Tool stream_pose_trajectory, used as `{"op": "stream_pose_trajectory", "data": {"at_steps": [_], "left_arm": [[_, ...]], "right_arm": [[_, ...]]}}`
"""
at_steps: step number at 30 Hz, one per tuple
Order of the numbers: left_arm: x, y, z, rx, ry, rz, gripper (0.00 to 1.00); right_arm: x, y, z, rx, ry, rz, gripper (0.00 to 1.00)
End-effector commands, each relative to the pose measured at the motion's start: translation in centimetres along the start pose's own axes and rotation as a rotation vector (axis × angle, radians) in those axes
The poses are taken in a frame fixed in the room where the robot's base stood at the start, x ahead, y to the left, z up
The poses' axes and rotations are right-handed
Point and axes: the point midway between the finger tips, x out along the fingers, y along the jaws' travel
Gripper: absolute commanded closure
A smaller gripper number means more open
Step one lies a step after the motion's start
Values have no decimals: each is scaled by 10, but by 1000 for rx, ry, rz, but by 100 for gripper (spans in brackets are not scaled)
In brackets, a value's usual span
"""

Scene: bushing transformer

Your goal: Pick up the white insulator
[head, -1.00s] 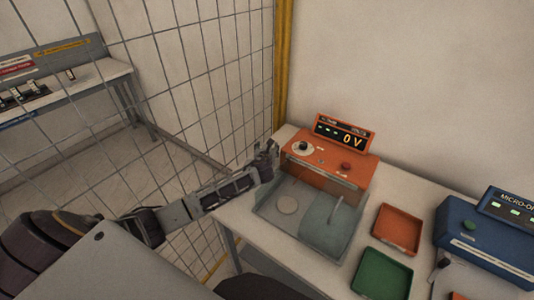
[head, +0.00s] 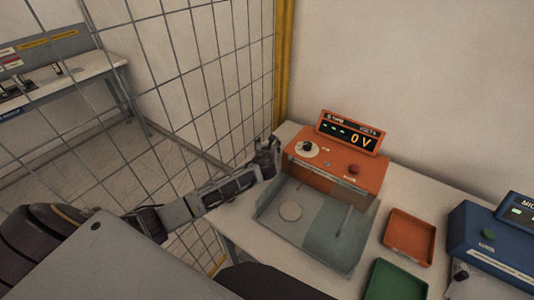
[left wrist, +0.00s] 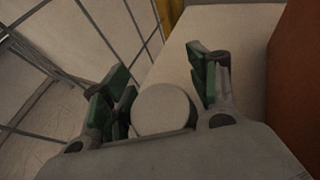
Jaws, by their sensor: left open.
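A pale round top, which looks like the white insulator (left wrist: 163,108), shows between my open fingers in the left wrist view. Its lower part is hidden behind my gripper's body, and I cannot tell whether the fingers touch it. My left gripper (left wrist: 160,85) has its green-padded fingers apart, one on each side of it. In the head view my left gripper (head: 268,148) is at the table's back left corner, just left of the orange voltage tester (head: 335,172). I cannot make out the insulator there. My right gripper is not in view.
An orange tray (head: 408,237), a green tray (head: 396,280) and a blue instrument (head: 490,240) stand to the right. A wire mesh fence (head: 200,80) is close on the left.

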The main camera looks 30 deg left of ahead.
Motion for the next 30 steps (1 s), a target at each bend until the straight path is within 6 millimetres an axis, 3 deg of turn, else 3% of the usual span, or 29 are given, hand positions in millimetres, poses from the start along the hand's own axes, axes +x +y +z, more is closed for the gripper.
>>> {"op": "stream_pose_trajectory", "data": {"at_steps": [10, 23, 30], "left_arm": [[0, 0, 1, 0, 0, -1, 40], [0, 0, 1, 0, -1, -1, 93], [0, 0, 2, -1, -2, -1, 95]], "right_arm": [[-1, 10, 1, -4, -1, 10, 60], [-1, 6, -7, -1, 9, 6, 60], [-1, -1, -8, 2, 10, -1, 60]]}}
